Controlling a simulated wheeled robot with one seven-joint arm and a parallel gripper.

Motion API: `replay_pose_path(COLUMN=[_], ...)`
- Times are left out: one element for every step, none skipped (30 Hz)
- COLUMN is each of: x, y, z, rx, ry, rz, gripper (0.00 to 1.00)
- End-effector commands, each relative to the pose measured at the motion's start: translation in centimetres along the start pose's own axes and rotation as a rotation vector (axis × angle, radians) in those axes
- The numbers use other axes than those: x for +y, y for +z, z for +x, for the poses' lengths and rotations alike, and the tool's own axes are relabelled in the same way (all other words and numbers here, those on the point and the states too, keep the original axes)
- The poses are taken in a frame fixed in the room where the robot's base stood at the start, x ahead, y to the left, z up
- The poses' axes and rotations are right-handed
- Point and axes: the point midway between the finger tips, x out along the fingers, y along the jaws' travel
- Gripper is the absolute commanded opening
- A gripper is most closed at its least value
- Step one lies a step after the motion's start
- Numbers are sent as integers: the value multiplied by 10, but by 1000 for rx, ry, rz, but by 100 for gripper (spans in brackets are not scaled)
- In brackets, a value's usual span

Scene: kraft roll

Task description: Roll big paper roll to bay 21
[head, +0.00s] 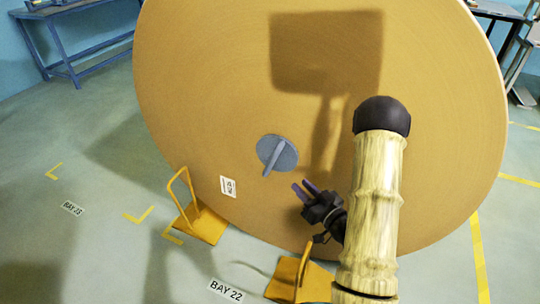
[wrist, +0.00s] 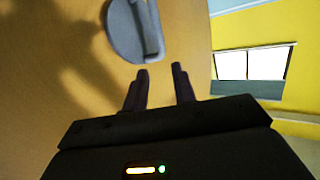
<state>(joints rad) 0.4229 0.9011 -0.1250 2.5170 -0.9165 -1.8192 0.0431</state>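The big paper roll (head: 220,90) stands on edge and fills the middle of the head view, its flat brown face towards me. A grey round hub with a raised bar (head: 278,153) sits at its centre; the hub also shows at the top of the wrist view (wrist: 132,28). A small white label (head: 228,187) is on the face. My gripper (head: 306,190) is just below and right of the hub, fingers apart with nothing between them. In the wrist view its fingers (wrist: 160,75) point towards the hub's lower edge, apart from it. No bay 21 sign is visible.
Two yellow chocks with handles, left (head: 200,224) and right (head: 290,276), stand at the roll's lower edge. Floor signs read BAY 22 (head: 226,291) and apparently BAY 23 (head: 73,208). A blue table (head: 75,65) is at the back left. The left floor is largely clear.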

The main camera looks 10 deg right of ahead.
Motion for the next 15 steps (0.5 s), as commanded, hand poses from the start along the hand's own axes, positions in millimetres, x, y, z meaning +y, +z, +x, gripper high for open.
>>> replay_pose_path(x=[0, 0, 0, 0, 0, 0, 0, 0, 0, 0, -1, -1, -1, -1, -1], y=[0, 0, 0, 0, 0, 0, 0, 0, 0, 0, 0, 0, 0, 0, 1], z=[0, 0, 0, 1, 1, 2, 4, 6, 9, 12, 16, 22, 26, 31, 38], rx=[0, -1, -1, -1, -1, -1, -1, -2, -1, -1, -1, -1, -1, 1, 0], ry=[0, 0, 0, 0, 0, -1, -1, -1, -1, -2, -4, -3, -4, -4, -4], rz=[0, -1, -1, -1, -1, -2, -3, -3, -4, -4, -4, -5, -4, -3, -4], gripper=[27, 27, 27, 27, 27, 27, 27, 27, 27, 27, 27, 27, 27, 27, 27])
